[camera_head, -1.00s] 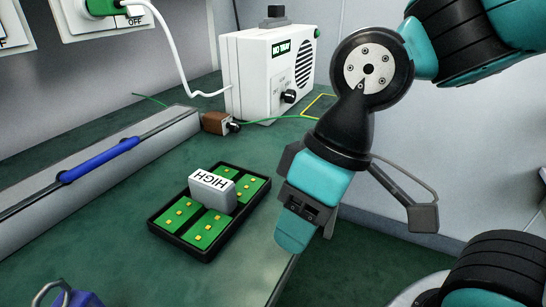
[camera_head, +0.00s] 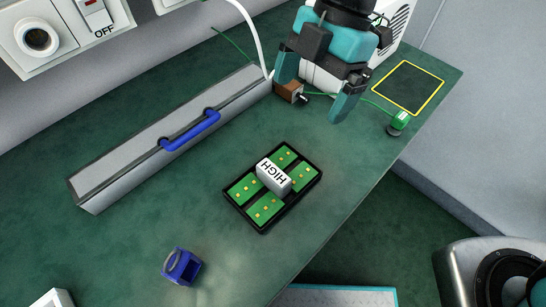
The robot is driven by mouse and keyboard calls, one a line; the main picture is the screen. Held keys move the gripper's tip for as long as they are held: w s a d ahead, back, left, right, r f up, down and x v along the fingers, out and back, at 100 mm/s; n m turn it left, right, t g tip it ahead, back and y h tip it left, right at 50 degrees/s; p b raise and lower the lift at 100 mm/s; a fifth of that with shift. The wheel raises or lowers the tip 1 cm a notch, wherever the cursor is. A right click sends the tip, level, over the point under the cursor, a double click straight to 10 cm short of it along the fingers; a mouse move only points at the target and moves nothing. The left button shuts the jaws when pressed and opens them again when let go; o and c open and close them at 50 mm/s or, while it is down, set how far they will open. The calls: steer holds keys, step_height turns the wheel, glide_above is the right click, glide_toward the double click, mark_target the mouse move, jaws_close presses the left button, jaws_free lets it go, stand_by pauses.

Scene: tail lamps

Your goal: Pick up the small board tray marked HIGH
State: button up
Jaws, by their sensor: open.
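The small board tray (camera_head: 264,229) is black with several green boards in it and lies on the green bench top (camera_head: 150,240). A pale block marked HIGH (camera_head: 273,176) stands at its middle. My gripper (camera_head: 312,101) is above the bench, up and to the right of the tray in the head view. Its two teal fingers are apart and empty, pointing down, and do not touch the tray.
A long grey box with a blue handle (camera_head: 190,132) lies left of the tray. A small blue item (camera_head: 181,266) sits in front. A white device (camera_head: 327,82) is partly hidden behind my gripper. A yellow-outlined square (camera_head: 409,87) and green plug (camera_head: 401,119) are at right.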

mark_target(273, 172)
steer(key=shift+n, duration=0.4)
steer(key=x, duration=1.1)
steer(key=b+x, duration=0.1)
steer(key=x, duration=0.5)
steer(key=shift+s+a, duration=0.2)
steer(key=shift+a, duration=0.15)
steer(key=c, duration=1.1)
steer(key=shift+o, duration=0.2)
steer(key=shift+r, duration=0.15)
